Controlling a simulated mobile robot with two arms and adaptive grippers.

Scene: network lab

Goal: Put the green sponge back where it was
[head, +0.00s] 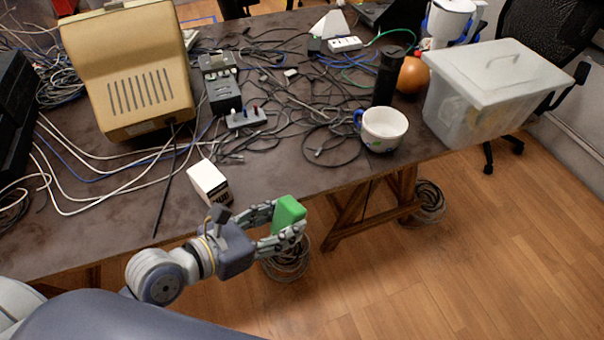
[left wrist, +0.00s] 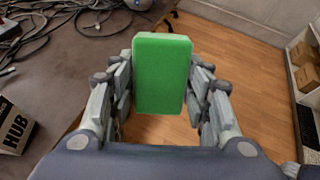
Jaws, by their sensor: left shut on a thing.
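The green sponge (head: 289,212) is a small upright block held between the fingers of my left gripper (head: 284,222). In the head view it is at the front edge of the dark table, with the floor showing beyond the gripper. In the left wrist view the sponge (left wrist: 162,75) stands between the two fingers of the left gripper (left wrist: 162,90), which are shut on its sides. My right gripper is in neither view.
A white box (head: 209,184) sits near the table edge beside the gripper. Tangled cables and a beige monitor (head: 128,60) crowd the table (head: 110,235).

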